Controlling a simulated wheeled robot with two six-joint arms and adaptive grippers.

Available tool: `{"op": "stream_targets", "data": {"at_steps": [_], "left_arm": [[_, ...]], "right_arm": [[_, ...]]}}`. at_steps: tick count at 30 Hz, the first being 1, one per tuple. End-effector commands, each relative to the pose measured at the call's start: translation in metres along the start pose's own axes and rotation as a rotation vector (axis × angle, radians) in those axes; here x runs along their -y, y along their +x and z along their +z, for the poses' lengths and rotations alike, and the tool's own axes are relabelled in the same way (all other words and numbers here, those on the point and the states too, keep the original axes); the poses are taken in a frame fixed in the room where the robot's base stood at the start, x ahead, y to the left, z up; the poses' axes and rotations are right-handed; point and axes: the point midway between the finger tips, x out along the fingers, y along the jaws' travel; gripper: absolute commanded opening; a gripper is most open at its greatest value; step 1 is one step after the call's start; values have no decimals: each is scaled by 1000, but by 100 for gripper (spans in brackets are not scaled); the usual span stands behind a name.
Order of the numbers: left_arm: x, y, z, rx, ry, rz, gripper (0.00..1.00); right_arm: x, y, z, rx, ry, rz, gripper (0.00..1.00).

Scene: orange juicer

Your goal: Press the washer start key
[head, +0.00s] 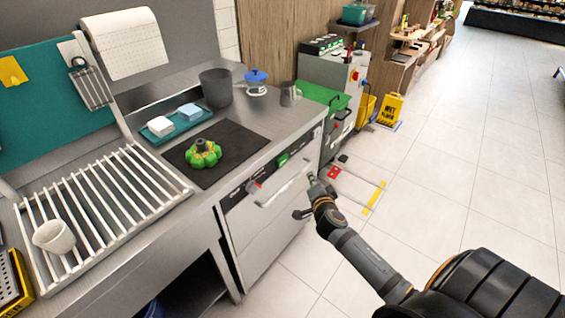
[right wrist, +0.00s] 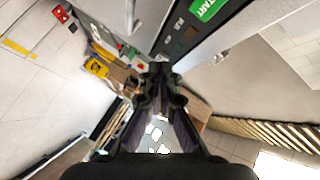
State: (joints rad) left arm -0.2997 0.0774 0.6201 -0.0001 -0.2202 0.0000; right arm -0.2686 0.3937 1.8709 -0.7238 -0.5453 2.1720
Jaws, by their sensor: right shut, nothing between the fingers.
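The washer (head: 265,240) is a steel front-panel machine under the counter. Its green start key (head: 283,160) sits on the dark control strip at the upper right of the front. In the right wrist view the green key (right wrist: 207,8) shows the letters "START" and is cut by the top edge. My right gripper (head: 311,177) is shut and empty, in front of the washer's right end, to the right of and lower in the picture than the key. In the right wrist view its closed fingertips (right wrist: 160,70) are apart from the key. My left gripper is not in view.
A red part (head: 254,186) and a bar handle (head: 275,188) show on the washer front. The counter holds a black mat (head: 240,145) with a green pumpkin-like object (head: 203,154), a jug (head: 290,95) and a dish rack (head: 105,205). Open floor (head: 480,190) lies to the right.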

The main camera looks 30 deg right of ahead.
Motion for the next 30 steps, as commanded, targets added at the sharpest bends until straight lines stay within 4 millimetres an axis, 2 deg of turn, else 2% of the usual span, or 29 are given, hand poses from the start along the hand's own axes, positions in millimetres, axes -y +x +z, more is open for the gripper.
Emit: {"op": "stream_targets", "data": {"at_steps": [5, 16, 18, 21, 30], "left_arm": [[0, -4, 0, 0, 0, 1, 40], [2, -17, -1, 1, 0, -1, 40], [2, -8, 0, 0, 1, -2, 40], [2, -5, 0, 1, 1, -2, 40], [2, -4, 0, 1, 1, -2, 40]], "right_arm": [[6, 7, 4, -1, 4, 0, 0], [33, 44, 32, 2, 3, 1, 0], [34, 50, 38, 0, 2, 0, 0], [38, 56, 42, 0, 1, 0, 0], [44, 61, 45, 1, 0, 1, 0]]}}
